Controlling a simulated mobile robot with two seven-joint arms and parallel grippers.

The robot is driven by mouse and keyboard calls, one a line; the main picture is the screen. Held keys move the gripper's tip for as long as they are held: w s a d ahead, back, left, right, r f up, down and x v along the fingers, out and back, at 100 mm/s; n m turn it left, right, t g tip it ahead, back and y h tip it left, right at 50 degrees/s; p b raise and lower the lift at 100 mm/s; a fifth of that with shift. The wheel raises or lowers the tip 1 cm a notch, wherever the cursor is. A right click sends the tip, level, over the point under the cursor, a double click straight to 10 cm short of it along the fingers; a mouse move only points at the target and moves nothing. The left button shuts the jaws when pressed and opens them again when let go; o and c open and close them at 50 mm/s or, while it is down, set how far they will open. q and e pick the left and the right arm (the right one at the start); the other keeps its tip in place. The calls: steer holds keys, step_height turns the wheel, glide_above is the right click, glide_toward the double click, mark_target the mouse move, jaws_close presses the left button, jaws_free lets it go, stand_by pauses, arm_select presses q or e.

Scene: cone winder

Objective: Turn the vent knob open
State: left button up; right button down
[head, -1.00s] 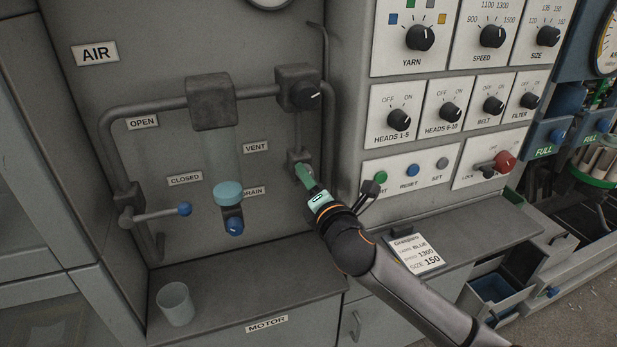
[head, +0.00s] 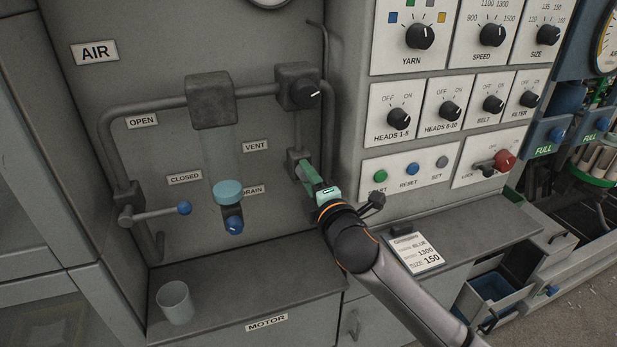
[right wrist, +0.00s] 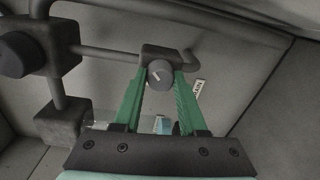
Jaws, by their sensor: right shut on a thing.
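The vent knob (right wrist: 160,73) is a small round grey knob with a white mark, on a block at the pipe's end. In the right wrist view it sits between the tips of two green fingers, and its mark is slanted. My right gripper (head: 303,170) is shut on it. In the head view the fingers hide the knob, and only its valve block (head: 296,157) shows. The VENT label (head: 255,146) is on the panel to the left. My left gripper is not in view.
A black knob (head: 303,94) is above the vent. A drain knob (head: 233,225) hangs below a glass bowl. A cup (head: 175,302) stands on the ledge. Control buttons (head: 411,169) are close right.

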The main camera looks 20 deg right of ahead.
steer(key=shift+c, duration=2.3)
jaws_free()
steer(key=shift+s, duration=0.15)
steer(key=s+b, duration=0.1)
steer(key=s, duration=1.1)
steer(key=shift+d+r+b, duration=0.2)
steer(key=shift+r+b, duration=0.05)
steer(key=shift+b, duration=0.05)
steer(key=shift+s+f, duration=0.1)
steer(key=s+a+f+m+g+y, duration=0.1)
steer(key=s+f+m+g, duration=0.25)
steer(key=f, duration=0.75)
steer(key=s+a+f+m+g+y, duration=0.15)
steer(key=f+m, duration=0.35)
steer(key=f, duration=0.6)
steer(key=s+f+m+g, duration=0.3)
steer(key=s+f+m, duration=0.6)
steer(key=s+f, duration=0.5)
steer(key=shift+d+f+h, duration=0.3)
steer(key=shift+f+h, duration=0.05)
steer(key=shift+f, duration=0.3)
